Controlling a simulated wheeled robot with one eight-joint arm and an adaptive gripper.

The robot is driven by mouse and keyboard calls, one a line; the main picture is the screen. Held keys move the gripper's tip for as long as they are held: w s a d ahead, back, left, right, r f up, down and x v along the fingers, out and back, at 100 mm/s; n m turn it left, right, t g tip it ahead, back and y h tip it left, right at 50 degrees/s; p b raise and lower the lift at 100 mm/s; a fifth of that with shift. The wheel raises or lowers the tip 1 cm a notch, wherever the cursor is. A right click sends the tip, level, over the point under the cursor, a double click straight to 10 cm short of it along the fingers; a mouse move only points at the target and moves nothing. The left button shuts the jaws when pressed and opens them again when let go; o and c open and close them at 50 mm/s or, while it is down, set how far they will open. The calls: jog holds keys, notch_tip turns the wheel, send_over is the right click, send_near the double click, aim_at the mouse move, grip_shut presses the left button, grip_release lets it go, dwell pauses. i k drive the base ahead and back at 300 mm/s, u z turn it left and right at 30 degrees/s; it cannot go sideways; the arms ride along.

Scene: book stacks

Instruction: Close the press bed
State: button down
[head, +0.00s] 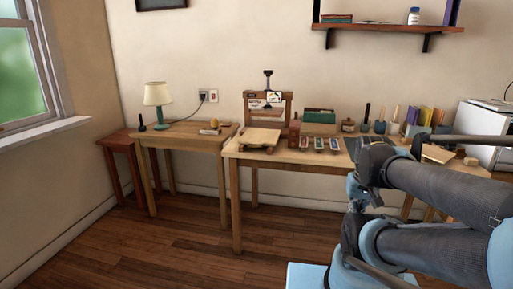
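The press (268,104) stands at the back of the long wooden table, left of its middle. It is an upright brown wooden frame with a dark screw and handle on top. Its pale flat bed (260,138) sticks out in front of the frame, toward the table's front left. My folded arm (430,188) fills the lower right, well to the right of the press and apart from it. I cannot make out my gripper's fingers in this view.
The long table (236,183) also holds a box with a green top (319,117), small colored trays (320,143) and several jars. A side table (187,139) with a lamp (157,97) stands left. Open wooden floor (170,245) lies in front.

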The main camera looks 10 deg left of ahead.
aim_at(254, 137)
jog(key=i, duration=0.85)
jog(key=u, duration=0.05)
